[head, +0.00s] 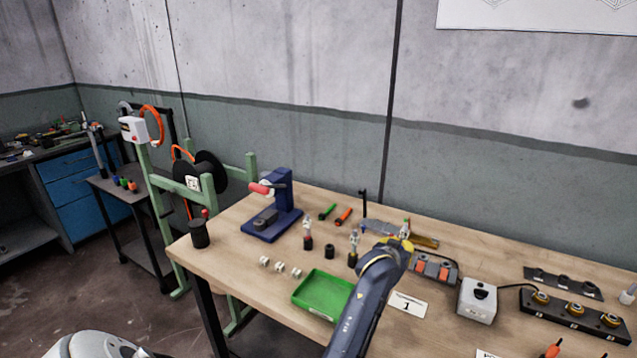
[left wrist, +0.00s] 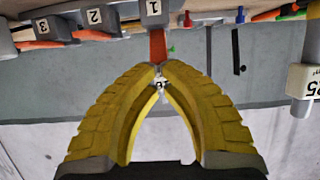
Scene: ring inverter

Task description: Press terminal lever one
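The grey terminal block (head: 452,282) lies on the bench just right of my left gripper, with two orange levers showing. In the left wrist view its sections are numbered 1, 2 and 3. Orange lever one (left wrist: 157,46) points toward my left gripper (left wrist: 159,68), whose yellow fingertips are together at its end; I cannot tell whether they touch. Lever two (left wrist: 97,35) and lever three (left wrist: 40,45) lie left of it. In the head view my left gripper (head: 404,243) is mostly hidden by its own wrist, beside the block. My right gripper is not in view.
A green tray (head: 297,292) and a blue press (head: 285,205) stand left of my left arm. A card marked 1 (head: 408,305), a grey box (head: 478,300) and a black strip with round fittings (head: 558,309) lie right of it.

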